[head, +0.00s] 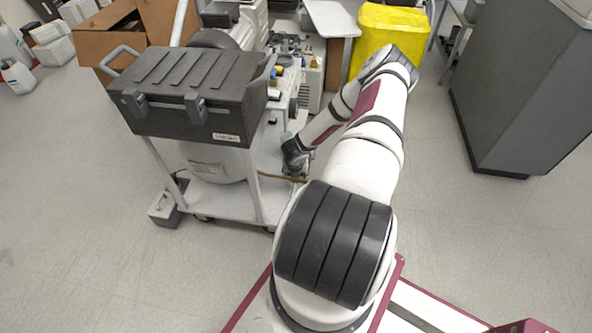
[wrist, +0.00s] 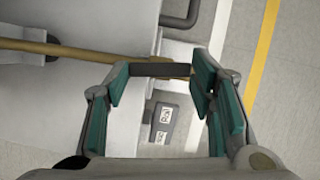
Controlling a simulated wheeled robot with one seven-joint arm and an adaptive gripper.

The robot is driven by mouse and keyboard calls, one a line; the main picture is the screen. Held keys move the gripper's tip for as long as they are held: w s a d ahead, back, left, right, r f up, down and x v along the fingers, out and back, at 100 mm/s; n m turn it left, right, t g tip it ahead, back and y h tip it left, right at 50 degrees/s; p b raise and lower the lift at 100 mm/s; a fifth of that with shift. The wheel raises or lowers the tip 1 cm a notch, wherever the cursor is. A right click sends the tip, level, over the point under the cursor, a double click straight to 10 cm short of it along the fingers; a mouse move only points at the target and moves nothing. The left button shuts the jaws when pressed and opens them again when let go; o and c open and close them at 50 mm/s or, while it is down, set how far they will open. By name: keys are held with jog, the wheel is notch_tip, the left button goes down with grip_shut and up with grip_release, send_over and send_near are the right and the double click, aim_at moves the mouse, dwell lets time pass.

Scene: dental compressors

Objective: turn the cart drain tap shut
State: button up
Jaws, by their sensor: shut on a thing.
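The cart (head: 228,203) stands left of my arm in the head view, with a white tank (head: 212,160) on its lower shelf. My gripper (wrist: 163,78) is low at the cart's right side, and its dark wrist end shows in the head view (head: 293,158). In the wrist view a brass pipe (wrist: 75,50) runs in from the left to the fingertips. A dark bar, the drain tap's lever (wrist: 160,69), spans between the teal finger pads, and the jaws are shut on it. Its far end is hidden by the right finger.
A black lidded case (head: 190,90) sits on top of the cart. A small grey box (head: 166,209) is on the floor at its left. A yellow bin (head: 388,30) stands behind my arm, and a grey cabinet (head: 525,90) is at right. The floor between is clear.

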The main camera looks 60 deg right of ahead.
jog(key=shift+w+m+g+p, duration=0.1)
jog(key=shift+m+g+p, duration=0.25)
jog(key=shift+m, duration=0.65)
jog(key=o, duration=1.2)
jog(key=shift+c, duration=0.2)
jog(key=v, duration=1.2)
jog(key=shift+a, duration=0.1)
